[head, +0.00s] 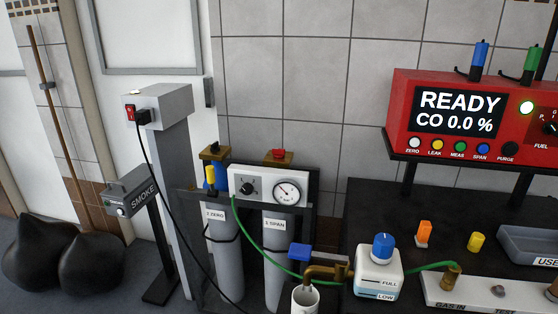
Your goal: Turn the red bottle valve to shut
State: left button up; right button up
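The red bottle valve (279,153) is a small red handle on a brass fitting. It sits on top of the grey bottle labelled SPAN (278,262), the right one of two bottles. Its exact turn angle is too small to tell. A white panel (240,173) with a black knob (247,188) and a round dial gauge (288,193) stands in front of the bottle tops, just below the valve. Neither of my grippers is in view, and nothing touches the valve.
The ZERO bottle (226,266) stands left, with a dark-topped valve and a yellow-and-blue piece (210,177). A green hose (250,240) runs from the panel. A red analyser (458,115) reads READY. A white blue-capped container (379,272) stands right. Wall above the bottles is clear.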

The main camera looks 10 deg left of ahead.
aim_at(278, 152)
jog(key=j+z, duration=0.15)
jog(key=z, duration=1)
jog(key=j+z, duration=0.75)
jog(key=k+j+z, duration=0.15)
jog(key=j, duration=0.2)
jog(key=k+j+z, duration=0.15)
jog(key=j, duration=0.15)
jog(key=j+z, duration=0.15)
jog(key=j, duration=0.15)
jog(key=k+j, duration=0.25)
jog(key=j, duration=0.15)
jog(key=k+j+z, duration=0.1)
jog(key=j, duration=0.35)
jog(key=k, duration=0.1)
